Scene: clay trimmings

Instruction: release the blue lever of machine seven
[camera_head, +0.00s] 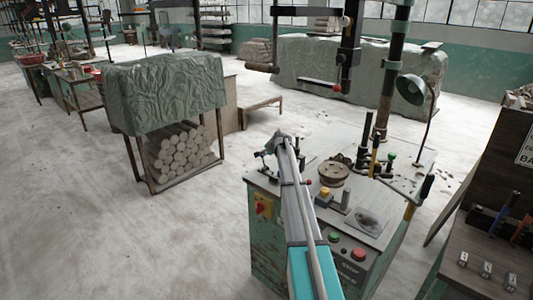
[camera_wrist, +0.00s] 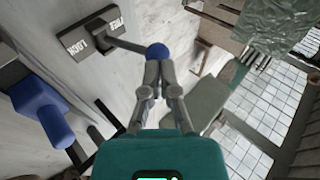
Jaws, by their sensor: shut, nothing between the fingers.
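In the wrist view, a blue ball knob (camera_wrist: 157,52) sits on the end of a dark lever arm. The arm runs left to a dark plate (camera_wrist: 97,36) with two white words, one reading LOCK and the other apparently FREE. My gripper (camera_wrist: 158,70) is shut and empty, its fingertips right at the knob. I cannot tell whether they touch it. In the head view my gripper (camera_head: 280,142) is at the far edge of a green machine (camera_head: 268,238). The lever is not clear there, and I see no number seven.
In the wrist view a larger blue part (camera_wrist: 40,108) is at the left. In the head view a red button (camera_head: 359,254) and a green button (camera_head: 335,237) are on the machine's front. A draped rack with logs (camera_head: 178,158) stands behind left, with open floor around it.

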